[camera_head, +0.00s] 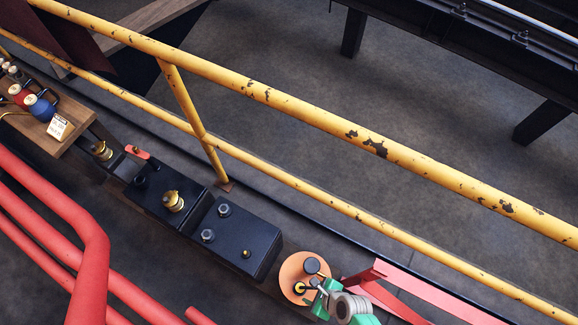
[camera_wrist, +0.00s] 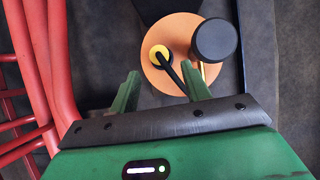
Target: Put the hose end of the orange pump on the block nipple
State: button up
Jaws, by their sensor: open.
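The orange pump (camera_head: 292,268) is a round orange body at the bottom centre of the head view; it also fills the upper middle of the wrist view (camera_wrist: 178,28). On it are a large black knob (camera_wrist: 214,40) and a yellow ring with a dark centre (camera_wrist: 158,54). A black hose-like piece runs from the ring toward my right finger; I cannot tell which part is the hose end. My gripper (camera_wrist: 160,76) is open at the pump, its green fingers apart with nothing clearly between them. A black block (camera_head: 230,238) left of the pump bears a small brass nipple (camera_head: 246,254).
A yellow railing (camera_head: 300,105) crosses the head view above the pump. Red pipes (camera_head: 92,255) run at lower left. Another black block carries a brass fitting (camera_head: 173,201). A wooden board (camera_head: 40,130) with small items is at far left. A red bracket (camera_head: 380,280) is right of the pump.

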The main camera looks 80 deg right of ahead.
aim_at(303, 289)
jog(key=b+x, duration=0.2)
jog(key=x, duration=0.1)
jog(key=b+x, duration=0.2)
jog(key=x, duration=0.1)
jog(key=s+b+x, duration=0.1)
jog(key=b+x, duration=0.1)
jog(key=x, duration=0.1)
jog(key=shift+a+f+b, duration=0.25)
jog(key=shift+f+b, duration=0.05)
jog(key=shift+s, duration=0.1)
jog(key=c, duration=1)
notch_tip(303, 289, up, 6)
jog(key=p, duration=0.6)
jog(key=shift+f, duration=0.25)
